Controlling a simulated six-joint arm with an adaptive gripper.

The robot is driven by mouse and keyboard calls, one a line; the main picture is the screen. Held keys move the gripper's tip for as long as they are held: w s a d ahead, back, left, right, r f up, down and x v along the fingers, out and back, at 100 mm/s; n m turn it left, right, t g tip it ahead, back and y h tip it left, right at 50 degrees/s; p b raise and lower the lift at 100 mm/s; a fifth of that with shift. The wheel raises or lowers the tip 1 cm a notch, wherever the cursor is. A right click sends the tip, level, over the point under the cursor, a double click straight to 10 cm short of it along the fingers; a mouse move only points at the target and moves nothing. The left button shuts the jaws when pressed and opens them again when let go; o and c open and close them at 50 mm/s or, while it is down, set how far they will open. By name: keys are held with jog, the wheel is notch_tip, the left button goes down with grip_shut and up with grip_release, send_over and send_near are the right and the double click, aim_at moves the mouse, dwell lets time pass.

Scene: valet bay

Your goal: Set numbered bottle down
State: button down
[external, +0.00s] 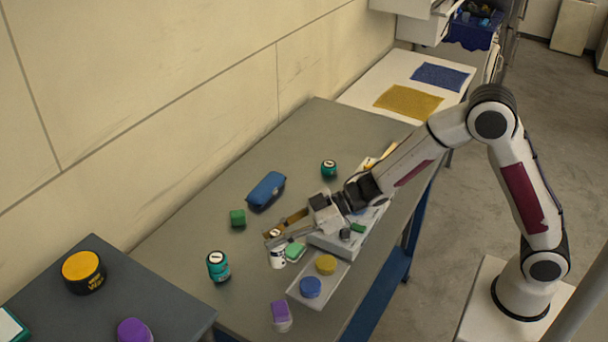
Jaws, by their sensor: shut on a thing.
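A small white bottle (278,258) with dark markings is at the tip of my gripper (274,238), over the middle of the grey table (190,215). My gripper is shut on it near its top, and the fingers hide part of the bottle. The bottle looks roughly upright. I cannot tell whether its base touches the table.
A purple-capped container (281,315) stands in front.

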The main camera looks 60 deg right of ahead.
jog(key=shift+f, duration=1.8)
jog(key=shift+f, duration=0.1)
jog(key=c, duration=1.9)
grip_release()
jog(key=shift+v, duration=0.75)
jog(key=v, duration=1)
jog(key=shift+s+r, duration=0.2)
jog(key=shift+r, duration=0.05)
jog(key=shift+d, duration=0.15)
